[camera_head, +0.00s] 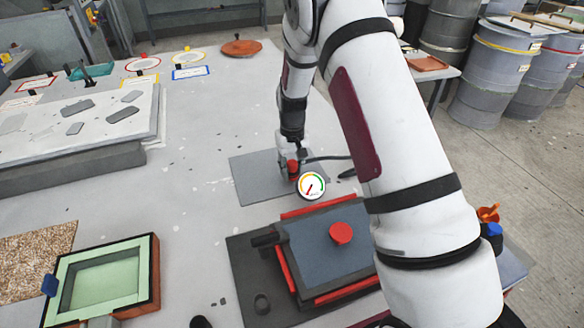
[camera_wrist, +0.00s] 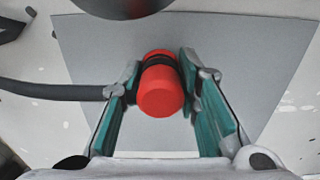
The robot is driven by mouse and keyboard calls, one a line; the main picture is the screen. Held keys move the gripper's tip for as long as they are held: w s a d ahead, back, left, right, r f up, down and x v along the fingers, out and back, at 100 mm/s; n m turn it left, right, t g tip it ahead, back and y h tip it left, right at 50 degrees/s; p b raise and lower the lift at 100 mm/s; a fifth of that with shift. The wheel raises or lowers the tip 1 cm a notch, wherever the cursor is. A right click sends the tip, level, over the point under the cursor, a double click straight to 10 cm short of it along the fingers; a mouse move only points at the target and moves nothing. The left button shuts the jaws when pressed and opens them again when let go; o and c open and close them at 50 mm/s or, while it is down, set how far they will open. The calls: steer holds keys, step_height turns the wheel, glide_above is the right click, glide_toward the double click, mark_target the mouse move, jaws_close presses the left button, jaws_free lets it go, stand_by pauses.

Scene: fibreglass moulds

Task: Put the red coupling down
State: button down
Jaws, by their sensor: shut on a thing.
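The red coupling (camera_wrist: 161,90) is a short red cylinder with a black band. It sits between the fingers of my gripper (camera_wrist: 160,75), which is shut on it, in the wrist view. A dark hose runs off to the left from beside it. Below and behind it lies a flat grey mat (camera_wrist: 230,60). In the head view the coupling (camera_head: 293,168) shows as a small red patch under my gripper (camera_head: 291,160), over the grey mat (camera_head: 255,185). I cannot tell whether it touches the mat.
A round gauge (camera_head: 312,185) stands close to my gripper. In front is a dark blue mould (camera_head: 320,262) with red edge bars and a red knob (camera_head: 341,233). A green-framed tray (camera_head: 60,272) is at front left. The table left of the mat is mostly clear.

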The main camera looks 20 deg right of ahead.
mark_target(292, 162)
steer(key=c, duration=1.2)
jaws_free()
step_height(292, 162, up, 13)
steer(key=shift+f, duration=0.2)
steer(key=s+a+r+t, duration=0.2)
steer(key=s+r, duration=1.3)
steer(key=r, duration=0.2)
steer(key=s+t, duration=0.2)
steer(key=s, duration=1.7)
steer(key=shift+a+r+t, duration=0.3)
steer(key=shift+r+t, duration=0.1)
steer(key=shift+r, duration=0.05)
